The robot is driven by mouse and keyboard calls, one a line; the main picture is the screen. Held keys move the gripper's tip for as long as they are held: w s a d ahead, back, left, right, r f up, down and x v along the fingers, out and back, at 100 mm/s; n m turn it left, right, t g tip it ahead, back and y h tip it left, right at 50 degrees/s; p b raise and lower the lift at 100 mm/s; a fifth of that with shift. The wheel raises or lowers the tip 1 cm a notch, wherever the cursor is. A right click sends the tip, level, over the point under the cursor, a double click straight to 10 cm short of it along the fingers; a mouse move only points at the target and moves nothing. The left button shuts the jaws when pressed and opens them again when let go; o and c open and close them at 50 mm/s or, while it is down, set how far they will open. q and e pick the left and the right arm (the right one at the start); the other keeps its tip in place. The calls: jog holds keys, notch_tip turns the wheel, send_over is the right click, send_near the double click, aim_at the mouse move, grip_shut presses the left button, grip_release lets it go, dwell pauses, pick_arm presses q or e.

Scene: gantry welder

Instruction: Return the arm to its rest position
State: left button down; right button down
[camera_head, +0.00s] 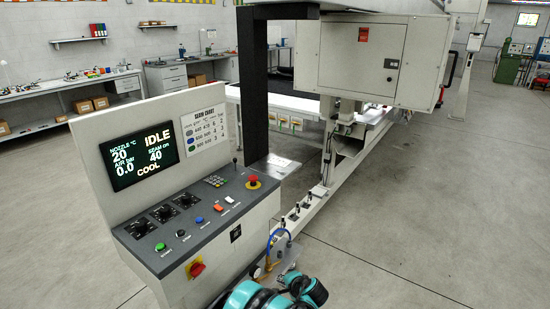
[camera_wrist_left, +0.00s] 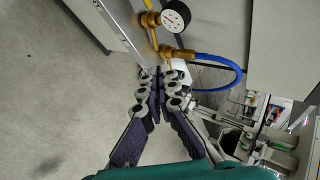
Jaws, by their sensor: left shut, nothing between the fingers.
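My left arm, with teal and black links (camera_head: 250,297), shows at the bottom edge of the head view, in front of the control console (camera_head: 208,235). In the left wrist view my left gripper (camera_wrist_left: 159,88) is shut and empty, its dark fingers drawn together. Brass fittings (camera_wrist_left: 178,54) and a round pressure gauge (camera_wrist_left: 176,14) lie just beyond the fingertips in that view. I cannot tell the exact gap to them. A blue hose (camera_wrist_left: 238,72) loops to the right of the fingers. My right gripper is in neither view.
The console screen (camera_head: 143,156) reads IDLE and COOL. A red emergency button (camera_head: 253,182) and a red-yellow switch (camera_head: 196,269) sit on the console. The gantry machine (camera_head: 376,60) stands behind it. Open floor (camera_head: 440,215) lies to the right.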

pick_arm(q)
jog(key=s+a+r+n+g+h, duration=0.1)
jog(key=s+a+r+n, duration=0.1)
jog(key=s+a+r, duration=0.4)
jog(key=s+a+r+n, duration=0.2)
jog(key=s+a+r, duration=0.15)
jog(key=r, duration=0.45)
jog(key=s+a+r+n+g+h, duration=0.1)
jog(key=s+a+r+n, duration=0.15)
jog(key=a+r, duration=0.35)
jog(key=s+a+r+n+h, duration=0.1)
jog(key=s+a+n, duration=0.1)
jog(key=s, duration=0.9)
jog(key=s+a+r+n+h, duration=0.1)
jog(key=s+a+n, duration=0.2)
jog(key=s, duration=0.7)
jog(key=shift+s+r+t+h, duration=0.3)
jog(key=shift+s+r, duration=0.05)
